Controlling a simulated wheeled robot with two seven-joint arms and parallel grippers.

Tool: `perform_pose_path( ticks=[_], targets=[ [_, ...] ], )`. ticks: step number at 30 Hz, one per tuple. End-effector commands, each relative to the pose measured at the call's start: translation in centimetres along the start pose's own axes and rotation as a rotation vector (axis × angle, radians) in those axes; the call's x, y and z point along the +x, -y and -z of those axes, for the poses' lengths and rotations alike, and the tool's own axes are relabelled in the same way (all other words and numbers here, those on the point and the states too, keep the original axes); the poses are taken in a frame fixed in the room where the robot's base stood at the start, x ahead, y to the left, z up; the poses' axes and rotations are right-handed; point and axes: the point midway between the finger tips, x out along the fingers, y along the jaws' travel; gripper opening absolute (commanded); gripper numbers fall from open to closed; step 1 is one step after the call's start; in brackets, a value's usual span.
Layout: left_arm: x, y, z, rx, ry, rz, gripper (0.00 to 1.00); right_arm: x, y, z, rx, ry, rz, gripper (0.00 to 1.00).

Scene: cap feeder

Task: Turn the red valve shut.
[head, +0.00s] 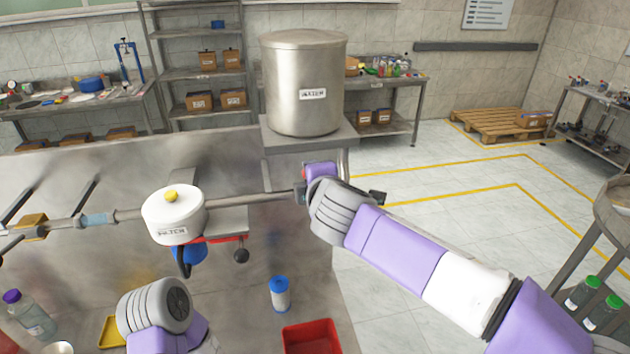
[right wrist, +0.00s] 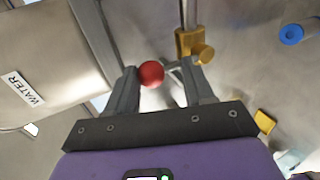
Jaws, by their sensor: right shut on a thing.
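The red valve shows in the right wrist view as a round red knob (right wrist: 151,73) between the fingers of my right gripper (right wrist: 161,72). The knob sits close to the left finger, and the gripper is shut on the valve. A grey bar runs beside the knob toward the right finger. In the head view my right wrist covers most of the valve, at the right end of the steel pipe (head: 247,198). My left wrist shows at the lower left of the head view, but its fingers are out of sight.
A steel tank (head: 304,85) labelled WATER stands on a raised stand behind the valve. A white round vessel (head: 174,217) with a yellow knob sits by the pipe.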

Motion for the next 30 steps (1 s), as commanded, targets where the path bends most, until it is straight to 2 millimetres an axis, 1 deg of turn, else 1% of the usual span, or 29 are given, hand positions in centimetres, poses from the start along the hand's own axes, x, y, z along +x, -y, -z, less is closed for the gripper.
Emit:
perform_pose_path(
  ticks=[1, 9, 10, 16, 17, 25, 28, 30],
  targets=[
    [0.1, 0.0, 0.0, 0.000, 0.000, 0.000, 0.43, 0.6, 1.1, -0.1, -0.009, 0.006, 0.025, 0.00],
    [0.1, 0.0, 0.0, 0.000, 0.000, 0.000, 0.43, 0.6, 1.1, -0.1, -0.010, 0.008, 0.025, 0.00],
    [0.1, 0.0, 0.0, 0.000, 0.000, 0.000, 0.43, 0.6, 1.1, -0.1, -0.010, 0.008, 0.025, 0.55],
    [0.1, 0.0, 0.0, 0.000, 0.000, 0.000, 0.43, 0.5, 1.0, -0.1, -0.009, 0.006, 0.021, 0.86],
    [0.1, 0.0, 0.0, 0.000, 0.000, 0.000, 0.43, 0.5, 0.9, -0.1, -0.009, 0.005, 0.019, 0.87],
    [0.0, 0.0, 0.0, 0.000, 0.000, 0.000, 0.43, 0.2, 0.6, 0.0, -0.008, 0.003, 0.012, 0.87],
    [0.1, 0.0, 0.0, 0.000, 0.000, 0.000, 0.43, -0.6, 0.4, 0.0, -0.008, 0.002, 0.008, 0.87],
    [0.1, 0.0, 0.0, 0.000, 0.000, 0.000, 0.43, -1.7, 0.4, 0.0, -0.007, 0.002, 0.008, 0.87]
  ],
)
